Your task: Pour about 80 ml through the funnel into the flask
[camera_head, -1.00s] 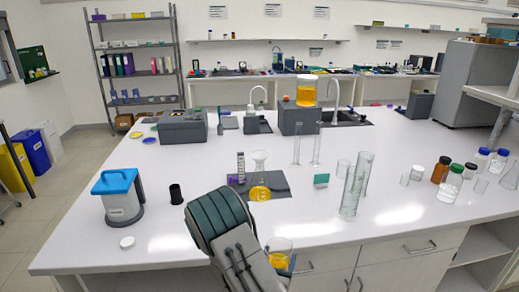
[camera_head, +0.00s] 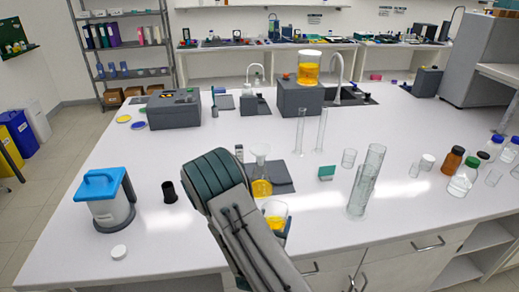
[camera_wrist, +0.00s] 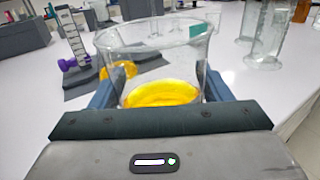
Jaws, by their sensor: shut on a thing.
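My gripper (camera_wrist: 160,100) is shut on a clear glass beaker (camera_wrist: 150,62) with yellow liquid at its bottom. In the head view the beaker (camera_head: 275,212) is partly hidden behind my forearm, near the bench's front edge. It looks close to upright. A flask (camera_head: 261,187) with yellow liquid in it stands on a dark grey mat (camera_head: 283,178) just beyond the beaker. A clear funnel (camera_head: 260,150) sits in the flask's neck. In the wrist view the flask (camera_wrist: 118,70) shows behind the beaker's glass, and the funnel cannot be made out clearly.
A graduated stand with a purple knob (camera_wrist: 72,48) is left of the flask. Glass cylinders (camera_head: 366,180) and a green-fronted block (camera_head: 326,172) stand to the right. A blue-lidded container (camera_head: 105,196) and black cup (camera_head: 169,192) stand left. Bench between them is clear.

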